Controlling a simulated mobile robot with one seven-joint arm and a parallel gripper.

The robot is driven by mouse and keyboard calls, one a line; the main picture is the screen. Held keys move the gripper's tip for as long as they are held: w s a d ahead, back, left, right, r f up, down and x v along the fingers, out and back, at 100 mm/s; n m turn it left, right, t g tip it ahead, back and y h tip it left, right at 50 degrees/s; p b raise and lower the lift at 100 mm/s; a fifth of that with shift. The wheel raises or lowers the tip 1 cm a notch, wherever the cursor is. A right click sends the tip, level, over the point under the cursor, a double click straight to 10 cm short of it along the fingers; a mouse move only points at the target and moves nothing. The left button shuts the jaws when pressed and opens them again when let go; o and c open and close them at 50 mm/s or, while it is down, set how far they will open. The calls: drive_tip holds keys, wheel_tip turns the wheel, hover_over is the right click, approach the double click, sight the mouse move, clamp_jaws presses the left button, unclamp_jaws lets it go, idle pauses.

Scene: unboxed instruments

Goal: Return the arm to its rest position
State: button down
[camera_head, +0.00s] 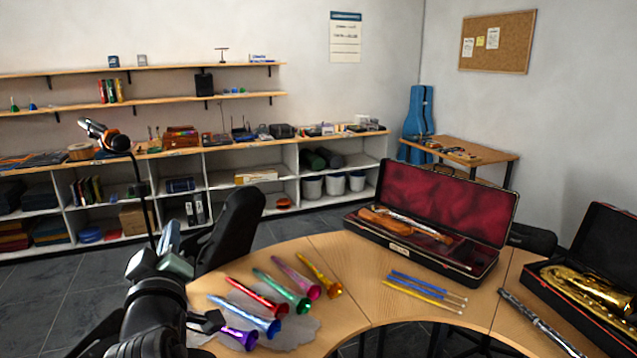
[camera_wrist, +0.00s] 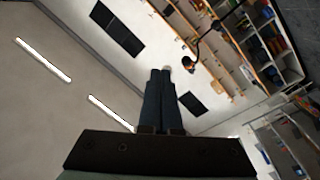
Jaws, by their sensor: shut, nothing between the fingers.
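My gripper (camera_wrist: 165,72) shows in the wrist view with its two dark fingers together and nothing between them. It points away from the table, towards the wall and ceiling, and the view is tilted. In the head view my arm (camera_head: 155,305) rises at the lower left, in front of the table's left end. Which part there is the fingertips is hard to tell. No table object shows in the wrist view.
Several coloured horns (camera_head: 270,295) lie on the curved table (camera_head: 375,312) close to my arm. An open violin case (camera_head: 450,205), coloured sticks (camera_head: 425,290) and a saxophone case (camera_head: 597,245) stand further right. A black chair (camera_head: 232,225) and microphone stand (camera_head: 148,205) are behind my arm.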

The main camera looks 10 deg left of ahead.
drive_tip(key=s+d+r+m+t+h+b, duration=0.1)
drive_tip(key=s+d+r+m+t+h, duration=0.2)
drive_tip(key=d+r, duration=0.6)
drive_tip(key=s+d+r+m+t+h+b, duration=0.1)
drive_tip(key=s+d+r+m+t, duration=0.3)
drive_tip(key=d+r, duration=0.55)
drive_tip(key=s+d+r+m+t+h, duration=0.3)
drive_tip(key=s+d+r+m+h, duration=0.2)
drive_tip(key=s+d, duration=0.6)
drive_tip(key=d+r+m, duration=0.1)
drive_tip(key=d, duration=0.1)
drive_tip(key=shift+s+d+t, duration=0.15)
drive_tip(key=shift+d+t, duration=0.15)
